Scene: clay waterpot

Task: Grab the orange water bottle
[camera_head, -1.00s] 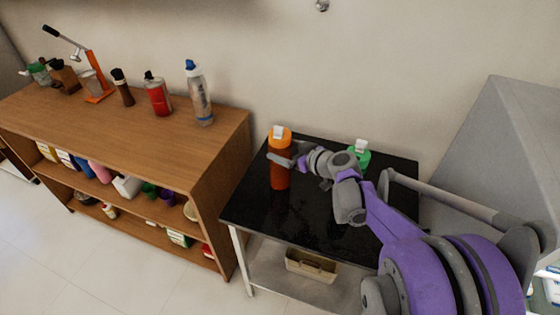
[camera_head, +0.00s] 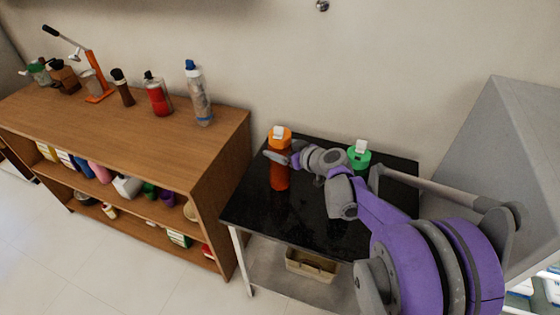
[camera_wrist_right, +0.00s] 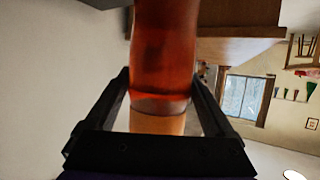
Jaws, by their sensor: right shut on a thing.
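The orange water bottle (camera_head: 280,177) stands upright on the black-topped table (camera_head: 262,214), near its left back corner. It has an orange cap and a white spout. My right gripper (camera_head: 276,157) reaches it from the right, with its fingers at the upper part of the bottle, below the cap. In the right wrist view the bottle (camera_wrist_right: 164,50) fills the space between the two dark fingers of my right gripper (camera_wrist_right: 164,95), one on each side, and the gripper is shut on it. My left gripper is not in view.
A green bottle (camera_head: 359,155) with a white spout stands behind my right arm on the same table. A wooden shelf unit (camera_head: 170,140) on the left carries a clear blue-capped bottle (camera_head: 199,97), a red bottle (camera_head: 158,95) and other items. A grey block stands at the right.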

